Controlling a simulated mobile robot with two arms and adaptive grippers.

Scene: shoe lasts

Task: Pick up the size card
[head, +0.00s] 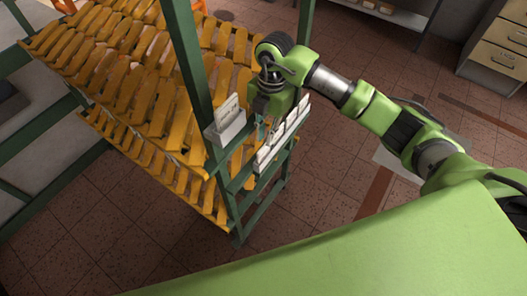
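White cards stand in pale holders on the near side of a green-framed rack (237,215). One white card (228,108) stands upright in a holder (227,132) left of my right gripper. More white cards (287,131) stand in a row just right of the gripper. I cannot tell which one is the size card. My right gripper (261,130) points down between these holders, close to the rack's edge. Its fingertips are small and partly merge with the rack behind, so I cannot tell whether they are open, shut or touching a card. My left gripper is not in view.
The rack's shelves carry many yellow-orange shoe lasts (130,75). A green upright post (187,60) rises just left of my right gripper. Brown tiled floor (335,170) is open right of the rack. A drawer cabinet (497,50) stands at the far right.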

